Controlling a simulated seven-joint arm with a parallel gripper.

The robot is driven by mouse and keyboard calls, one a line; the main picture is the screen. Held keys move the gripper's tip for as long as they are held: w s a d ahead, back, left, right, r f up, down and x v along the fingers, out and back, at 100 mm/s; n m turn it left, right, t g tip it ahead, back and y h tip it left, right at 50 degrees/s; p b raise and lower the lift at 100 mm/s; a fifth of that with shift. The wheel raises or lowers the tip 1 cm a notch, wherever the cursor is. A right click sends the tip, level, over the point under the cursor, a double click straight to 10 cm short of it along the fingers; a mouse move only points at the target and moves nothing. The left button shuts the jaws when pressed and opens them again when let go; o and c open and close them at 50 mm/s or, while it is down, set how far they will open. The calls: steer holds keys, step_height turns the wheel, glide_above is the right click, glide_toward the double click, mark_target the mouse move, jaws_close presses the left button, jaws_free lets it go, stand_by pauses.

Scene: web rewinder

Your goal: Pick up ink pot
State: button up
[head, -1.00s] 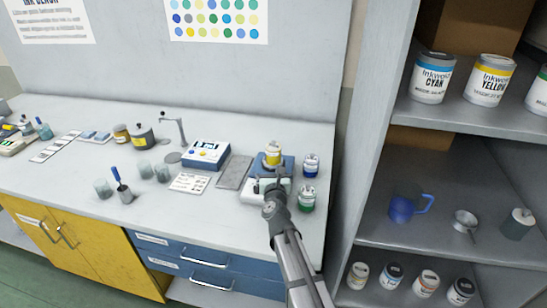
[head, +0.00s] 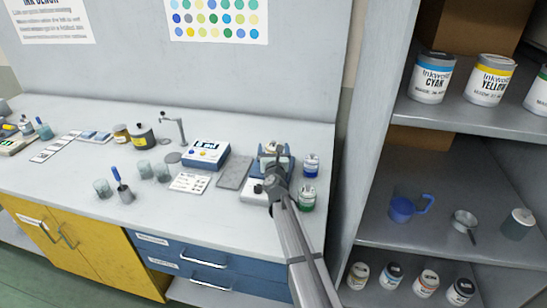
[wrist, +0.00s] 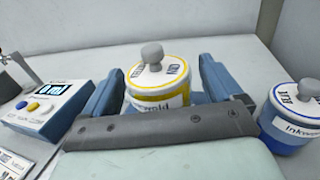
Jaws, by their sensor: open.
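A white ink pot (wrist: 156,84) with a yellow band and a grey lid knob stands upright in the middle of the wrist view. My gripper (wrist: 163,66) is open, with one blue finger on each side of the pot. I cannot tell whether either finger touches it. The pot's lower front is hidden behind the gripper body. A blue-labelled ink pot (wrist: 298,112) stands to the right, also in the head view (head: 311,165). A green-labelled pot (head: 307,198) is nearer the front.
A box with a display (head: 206,154) and a grey plate (head: 234,172) lie left of my gripper. A shelf unit's upright side (head: 362,150) rises to the right. The bench back is bounded by a wall panel (head: 180,80).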

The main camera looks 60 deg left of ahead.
steer(key=shift+c, duration=0.4)
steer(key=c, duration=1.2)
steer(key=shift+r, duration=0.15)
